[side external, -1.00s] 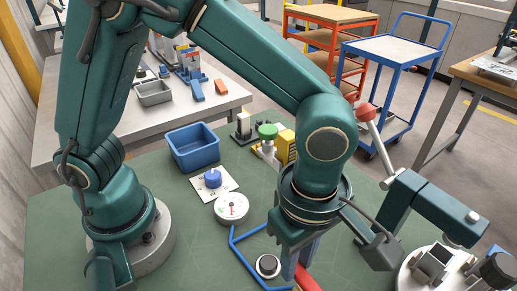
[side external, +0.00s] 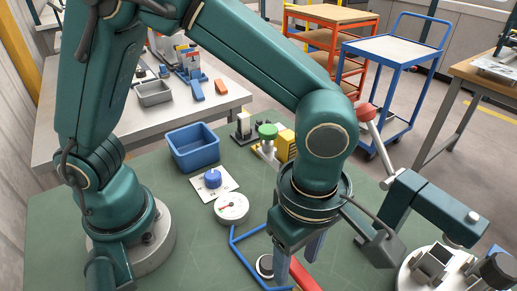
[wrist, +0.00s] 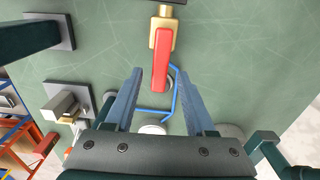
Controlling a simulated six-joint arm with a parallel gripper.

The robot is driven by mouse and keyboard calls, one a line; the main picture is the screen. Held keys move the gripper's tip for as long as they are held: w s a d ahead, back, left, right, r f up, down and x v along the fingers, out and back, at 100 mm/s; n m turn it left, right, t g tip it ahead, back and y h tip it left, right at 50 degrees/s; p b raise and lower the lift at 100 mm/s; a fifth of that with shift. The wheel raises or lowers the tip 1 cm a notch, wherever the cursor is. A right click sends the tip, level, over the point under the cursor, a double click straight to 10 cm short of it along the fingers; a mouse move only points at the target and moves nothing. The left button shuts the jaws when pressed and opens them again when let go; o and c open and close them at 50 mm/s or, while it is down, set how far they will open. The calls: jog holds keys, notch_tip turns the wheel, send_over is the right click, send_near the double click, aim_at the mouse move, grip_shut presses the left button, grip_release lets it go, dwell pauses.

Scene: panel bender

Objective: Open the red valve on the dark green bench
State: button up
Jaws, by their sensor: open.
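The red valve handle (wrist: 161,62) is a straight red lever on a brass valve body (wrist: 164,16) in the wrist view. It points down the picture toward my gripper. In the side view the red handle (side external: 303,275) shows only in part at the bottom edge, behind my fingers. My gripper (wrist: 160,74) is open, its two blue-grey fingers apart. In the wrist view the handle's near end lies between the fingertips, with a gap on each side. I cannot tell how far below the tips it lies. The dark green bench (side external: 120,190) carries the valve.
A blue pipe (side external: 240,255) bends across the bench beside a dark round knob (side external: 265,265). A white gauge (side external: 231,208), a blue knob on a white plate (side external: 212,179) and a blue bin (side external: 192,147) stand farther back. A red-tipped lever (side external: 366,112) rises at right.

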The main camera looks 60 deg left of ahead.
aim_at(295, 267)
jog(key=shift+r, duration=2.4)
